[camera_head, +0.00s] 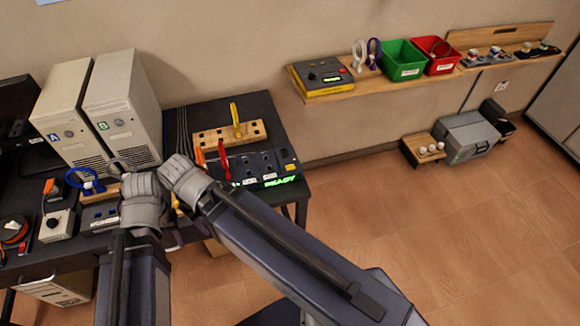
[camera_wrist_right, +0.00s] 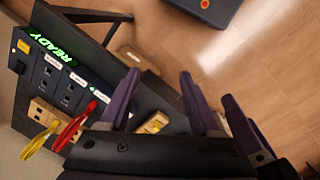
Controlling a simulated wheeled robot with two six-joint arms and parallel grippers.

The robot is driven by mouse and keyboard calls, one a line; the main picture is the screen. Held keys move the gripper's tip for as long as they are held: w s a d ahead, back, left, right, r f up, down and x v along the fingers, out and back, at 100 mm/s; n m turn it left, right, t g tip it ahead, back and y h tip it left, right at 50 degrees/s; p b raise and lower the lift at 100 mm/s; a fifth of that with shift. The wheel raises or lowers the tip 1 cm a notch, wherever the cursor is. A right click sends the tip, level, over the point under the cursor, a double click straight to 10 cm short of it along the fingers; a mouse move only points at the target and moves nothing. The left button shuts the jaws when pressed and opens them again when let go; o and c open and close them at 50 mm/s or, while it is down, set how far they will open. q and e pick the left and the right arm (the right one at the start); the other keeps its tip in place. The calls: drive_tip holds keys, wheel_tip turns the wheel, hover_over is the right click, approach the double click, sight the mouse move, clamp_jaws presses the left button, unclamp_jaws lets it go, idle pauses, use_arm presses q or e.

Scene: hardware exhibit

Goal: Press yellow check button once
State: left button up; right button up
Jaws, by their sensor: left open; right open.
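The yellow check button (camera_wrist_right: 22,46) shows as a small yellow square at the end of a black panel (camera_wrist_right: 50,72) in the right wrist view. In the head view the panel (camera_head: 262,165) lies on the dark bench with a green READY sign on its front edge, and the button (camera_head: 285,153) is small at its right end. My right gripper (camera_wrist_right: 157,85) is open and empty, apart from the button. In the head view its grey wrist is left of the panel and its fingers are mostly hidden. My left gripper (camera_head: 143,190) is open, further left over the bench.
A wooden block with a yellow clip (camera_head: 232,132) stands behind the panel. A red clip (camera_head: 223,160) stands near its left end. Two computer towers (camera_head: 122,105) stand at the back left. A wall shelf (camera_head: 335,92) holds bins.

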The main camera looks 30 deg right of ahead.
clamp_jaws()
idle(1.3)
